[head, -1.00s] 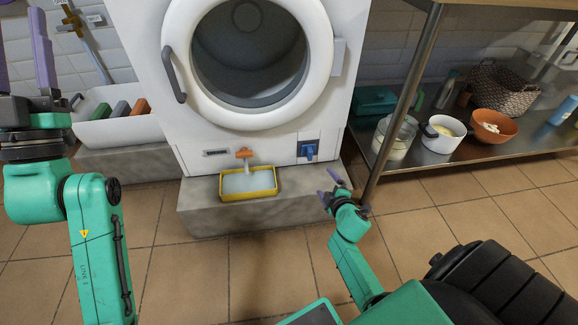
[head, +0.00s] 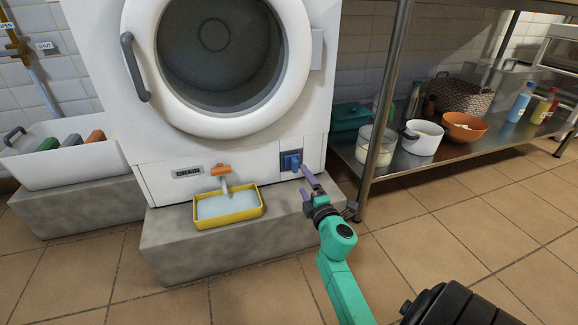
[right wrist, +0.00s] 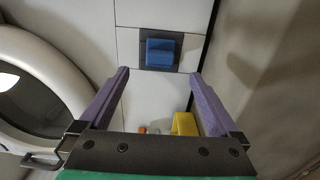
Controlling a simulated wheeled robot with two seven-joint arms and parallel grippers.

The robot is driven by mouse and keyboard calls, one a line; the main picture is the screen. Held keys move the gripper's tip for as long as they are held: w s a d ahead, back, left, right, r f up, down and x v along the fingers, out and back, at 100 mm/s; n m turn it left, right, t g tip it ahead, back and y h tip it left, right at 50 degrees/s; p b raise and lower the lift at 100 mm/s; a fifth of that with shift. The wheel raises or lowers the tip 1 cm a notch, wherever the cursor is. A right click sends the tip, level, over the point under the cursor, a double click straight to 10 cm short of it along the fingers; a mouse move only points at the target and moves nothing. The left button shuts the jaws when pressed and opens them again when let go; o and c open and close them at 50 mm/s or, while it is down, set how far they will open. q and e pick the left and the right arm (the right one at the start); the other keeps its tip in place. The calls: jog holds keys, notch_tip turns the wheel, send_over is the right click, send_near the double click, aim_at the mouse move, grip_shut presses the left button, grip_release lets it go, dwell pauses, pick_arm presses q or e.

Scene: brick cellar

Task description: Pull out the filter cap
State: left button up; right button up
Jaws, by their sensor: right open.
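The blue filter cap (head: 291,161) sits in a dark square recess low on the right of the white washing machine's front. In the right wrist view the blue cap (right wrist: 160,52) shows ahead, a little beyond the fingertips and between their lines. My right gripper (head: 308,186) is open, with purple fingers, just in front of and below the cap. In the right wrist view its two fingers (right wrist: 160,75) are spread wide with nothing between them. I see no contact with the cap. My left gripper is out of the head view.
An orange drain tap (head: 220,169) hangs over a yellow tray (head: 229,218) of pale liquid on the stone plinth (head: 180,262), left of the cap. A steel shelf leg (head: 384,100) stands close on the right. A white bin (head: 30,168) stands at left.

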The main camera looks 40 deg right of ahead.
aim_at(296, 168)
jog(key=b+x, duration=0.2)
jog(key=x, duration=0.6)
jog(key=shift+w+d+f, duration=0.1)
jog(key=shift+w+d, duration=0.1)
jog(key=shift+w, duration=0.25)
dwell(0.8)
grip_shut()
jog(key=shift+p+v, duration=0.45)
jog(key=shift+v, duration=1)
jog(key=shift+p+v, duration=0.3)
jog(key=shift+v, duration=1.25)
